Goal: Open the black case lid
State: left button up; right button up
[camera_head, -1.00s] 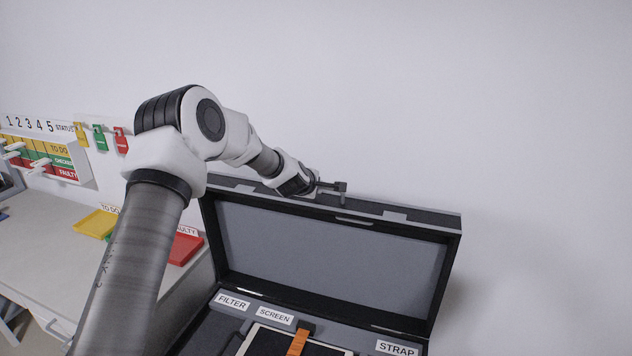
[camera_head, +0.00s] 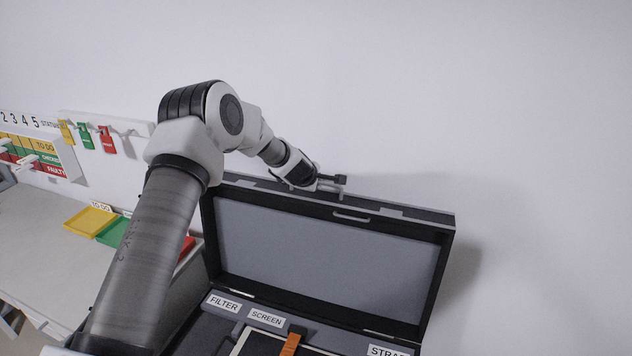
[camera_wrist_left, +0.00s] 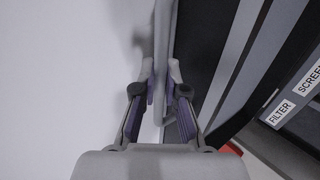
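The black case (camera_head: 318,312) is open, with its lid (camera_head: 315,246) standing up at the back and its grey inner lining facing me. My left arm hides the lid's upper left corner. My right gripper is not in view.
The case holds compartments labelled FILTER (camera_head: 223,303), SCREEN (camera_head: 266,318) and a partly cut-off STRAP, with a framed panel and orange strap (camera_head: 291,344). A bench with yellow (camera_head: 88,221), green and red trays is on the left, below a status board (camera_head: 38,155). A plain wall stands behind.

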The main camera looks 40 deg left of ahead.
pick_arm(q)
jog(key=o, duration=0.5)
jog(key=shift+f, duration=0.1)
jog(key=shift+c, duration=0.2)
jog(key=shift+w, duration=0.15)
jog(key=shift+s+r, duration=0.25)
jog(key=shift+r, duration=0.05)
jog(key=v, duration=1.1)
jog(key=shift+s, duration=0.15)
